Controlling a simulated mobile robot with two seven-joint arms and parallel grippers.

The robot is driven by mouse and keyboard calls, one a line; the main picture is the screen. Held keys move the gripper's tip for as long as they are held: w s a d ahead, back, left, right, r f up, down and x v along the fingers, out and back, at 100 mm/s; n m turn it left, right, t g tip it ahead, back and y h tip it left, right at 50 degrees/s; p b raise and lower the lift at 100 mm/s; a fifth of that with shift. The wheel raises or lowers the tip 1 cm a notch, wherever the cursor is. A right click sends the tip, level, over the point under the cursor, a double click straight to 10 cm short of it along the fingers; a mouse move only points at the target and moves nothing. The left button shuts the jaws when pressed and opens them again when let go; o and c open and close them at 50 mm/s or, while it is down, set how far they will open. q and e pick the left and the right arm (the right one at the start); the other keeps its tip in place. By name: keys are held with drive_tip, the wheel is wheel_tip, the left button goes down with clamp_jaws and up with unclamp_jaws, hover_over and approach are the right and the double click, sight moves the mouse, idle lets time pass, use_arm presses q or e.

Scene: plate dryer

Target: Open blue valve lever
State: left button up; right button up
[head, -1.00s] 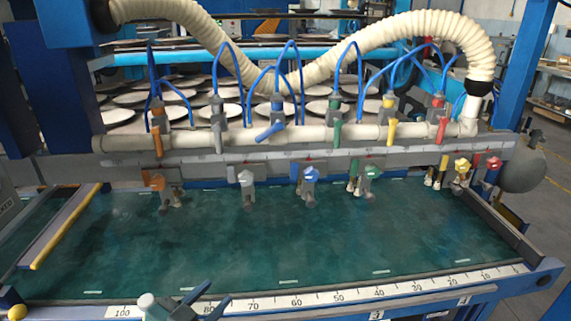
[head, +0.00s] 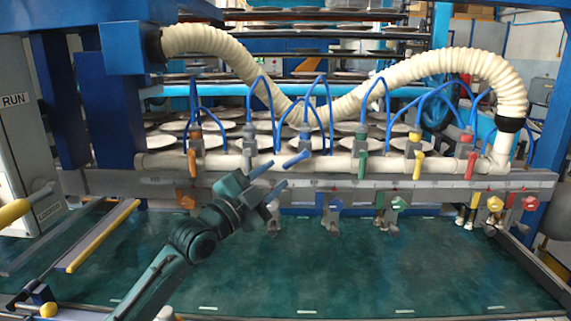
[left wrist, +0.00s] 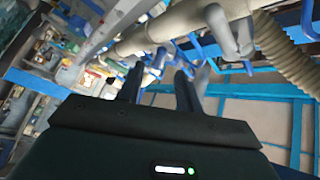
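The blue valve lever (head: 296,160) is on the white pipe in the head view. It points sideways and slightly down to the left, while the neighbouring levers hang down. My left gripper (head: 277,177) is just left of and below the lever, its fingers apart and pointing up to the right. I see no contact with the lever. In the left wrist view the two fingers (left wrist: 158,85) are spread with nothing clearly held. A small blue part (left wrist: 159,60) shows beyond them, but I cannot tell if it is the lever. My right gripper is not in view.
An orange lever (head: 192,161), a green lever (head: 362,165), a yellow lever (head: 418,165) and a red lever (head: 470,165) share the pipe. Blue hoses (head: 328,95) arch above it. A grey rail (head: 330,183) runs below. The green table (head: 400,265) is clear.

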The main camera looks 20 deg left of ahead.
sight(289, 165)
use_arm(q)
drive_tip(key=shift+p+x, duration=0.3)
drive_tip(key=shift+x, duration=2.05)
clamp_jaws()
